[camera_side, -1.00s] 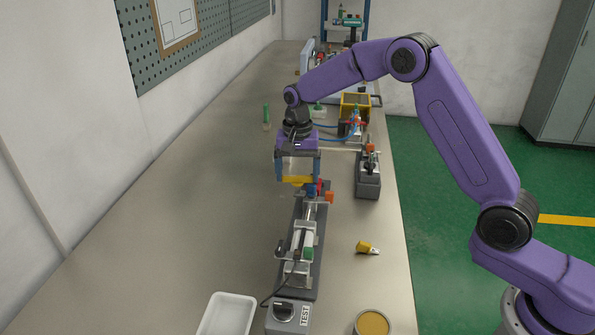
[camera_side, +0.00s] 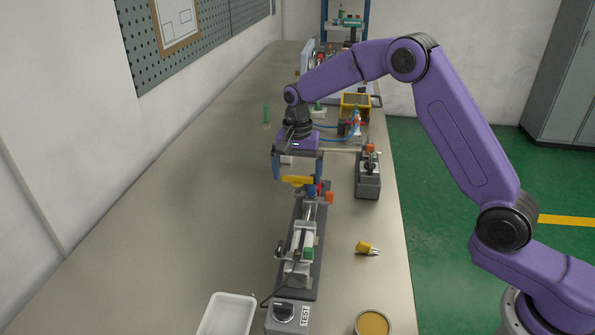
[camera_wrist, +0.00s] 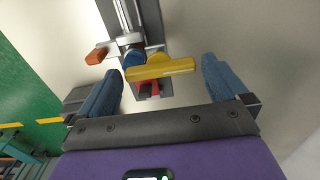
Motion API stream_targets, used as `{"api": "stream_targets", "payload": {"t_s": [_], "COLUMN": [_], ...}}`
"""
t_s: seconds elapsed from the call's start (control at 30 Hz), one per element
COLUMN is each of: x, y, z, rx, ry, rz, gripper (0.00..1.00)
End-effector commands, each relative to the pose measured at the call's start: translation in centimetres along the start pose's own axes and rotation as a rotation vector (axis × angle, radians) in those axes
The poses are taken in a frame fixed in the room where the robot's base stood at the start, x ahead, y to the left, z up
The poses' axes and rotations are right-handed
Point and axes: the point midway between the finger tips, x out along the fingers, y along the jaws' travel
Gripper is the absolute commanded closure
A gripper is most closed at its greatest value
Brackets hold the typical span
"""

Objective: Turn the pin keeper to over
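The yellow bar, which looks like the pin keeper (camera_side: 297,180), sits at the far end of the long dark fixture (camera_side: 312,270). In the wrist view the yellow bar (camera_wrist: 160,67) lies crosswise, slightly tilted, beside a round blue part (camera_wrist: 134,57) and over a red piece (camera_wrist: 148,87). My gripper (camera_side: 298,174) is above that end, pointing down. In the wrist view my gripper (camera_wrist: 163,68) has its blue fingers wide apart, one near each end of the bar. Gaps show between fingers and bar, and nothing is held.
An orange knob (camera_side: 329,197) sticks out right of the fixture's far end. A grey block device (camera_side: 368,187) stands to the right. A yellow-handled item (camera_side: 367,248), a white tray (camera_side: 228,315), a TEST box (camera_side: 287,317) and a round tin (camera_side: 372,324) are nearer. The table's left is clear.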

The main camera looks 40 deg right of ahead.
Motion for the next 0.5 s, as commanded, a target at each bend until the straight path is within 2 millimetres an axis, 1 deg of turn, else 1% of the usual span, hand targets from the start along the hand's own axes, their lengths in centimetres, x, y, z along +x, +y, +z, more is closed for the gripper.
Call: {"api": "stream_targets", "payload": {"t_s": [0.13,0.27,0.37,0.5], "x": [-0.2,-1.4,-3.1,-6.0], "y": [0.0,-0.1,-0.1,-0.1], "z": [0.0,0.0,0.0,0.0], "rx": [0.0,0.0,0.0,0.0], "ry": [-0.001,0.0,0.002,0.002], "rz": [0.0,-0.001,-0.003,-0.004], "gripper": [0.0,0.0,0.0,0.0]}}
